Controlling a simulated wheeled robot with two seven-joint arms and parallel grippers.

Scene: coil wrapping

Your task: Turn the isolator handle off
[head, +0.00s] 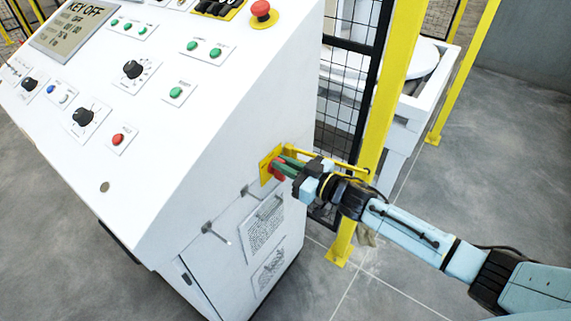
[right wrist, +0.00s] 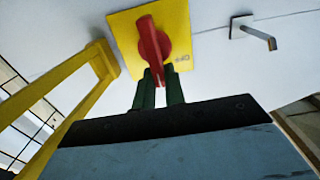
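The isolator handle (right wrist: 152,40) is red and sits on a yellow plate (right wrist: 182,22) on the side of the white control cabinet. In the right wrist view it points nearly straight down toward my gripper, tilted slightly. The handle also shows in the head view (head: 277,169), partly hidden by my fingers. My right gripper (right wrist: 159,80) has green fingers, one on each side of the handle's lower end, with no clear gap to it; it looks shut on it. The right gripper also shows in the head view (head: 284,166). My left gripper is not in view.
The white cabinet (head: 200,130) has buttons and knobs on its sloped top. A bent metal hook (right wrist: 256,32) sticks out beside the plate. A yellow post (head: 390,90) and black mesh fence stand close to the right of the handle. Grey floor is open at the right.

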